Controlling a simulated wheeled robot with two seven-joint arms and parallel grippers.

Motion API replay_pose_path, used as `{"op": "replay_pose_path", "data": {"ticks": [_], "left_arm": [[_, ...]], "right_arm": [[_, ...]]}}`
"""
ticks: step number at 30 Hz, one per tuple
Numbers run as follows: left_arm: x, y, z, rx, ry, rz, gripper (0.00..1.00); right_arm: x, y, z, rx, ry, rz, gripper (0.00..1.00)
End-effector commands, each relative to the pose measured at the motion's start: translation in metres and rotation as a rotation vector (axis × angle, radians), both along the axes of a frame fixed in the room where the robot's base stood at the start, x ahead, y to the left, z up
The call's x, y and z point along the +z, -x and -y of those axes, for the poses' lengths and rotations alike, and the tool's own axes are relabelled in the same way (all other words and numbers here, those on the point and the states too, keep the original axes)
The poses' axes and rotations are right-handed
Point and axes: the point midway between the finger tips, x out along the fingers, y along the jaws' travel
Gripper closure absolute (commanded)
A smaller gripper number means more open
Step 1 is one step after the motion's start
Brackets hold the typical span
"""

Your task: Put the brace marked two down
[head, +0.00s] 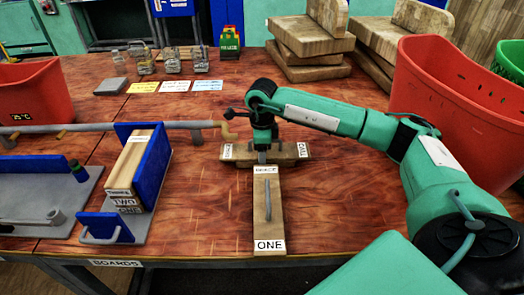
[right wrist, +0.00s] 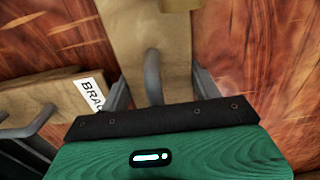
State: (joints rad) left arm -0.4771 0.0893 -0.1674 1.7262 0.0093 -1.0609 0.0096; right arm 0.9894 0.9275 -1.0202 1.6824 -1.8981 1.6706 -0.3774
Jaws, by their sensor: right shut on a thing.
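My right gripper (head: 262,157) is shut on the handle of a wooden brace (head: 290,152) lying crosswise in the middle of the table. Its end labels are small and turned; the right one seems to read TWO. In the right wrist view the curved grey handle (right wrist: 153,76) stands between my fingers. Whether this brace touches the table I cannot tell. The brace marked ONE (head: 268,222) lies lengthwise in front of it, its BRACE end close to the held one. That end also shows in the right wrist view (right wrist: 55,90). My left gripper is not in view.
Blue stands (head: 146,180) with a stack of boards are at the left. A grey pipe (head: 110,127) runs behind them to a brass elbow (head: 229,132). A red bin (head: 440,85) stands at the right and thick wooden blocks (head: 305,50) at the back. Table beside brace ONE is clear.

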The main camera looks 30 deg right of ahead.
Motion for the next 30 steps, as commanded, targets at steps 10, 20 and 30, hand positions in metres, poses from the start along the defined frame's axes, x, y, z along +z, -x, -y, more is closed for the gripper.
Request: {"op": "replay_pose_path", "data": {"ticks": [10, 20, 30], "left_arm": [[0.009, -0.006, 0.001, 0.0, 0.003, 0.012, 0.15], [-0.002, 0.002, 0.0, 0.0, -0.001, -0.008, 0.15], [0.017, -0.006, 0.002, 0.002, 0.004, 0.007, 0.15]], "right_arm": [[-0.001, 0.0, 0.0, 0.0, 0.0, 0.0, 0.28], [0.026, -0.001, 0.0, -0.001, 0.0, 0.004, 0.28], [0.097, -0.001, 0.0, 0.0, 0.0, 0.004, 0.28]]}}
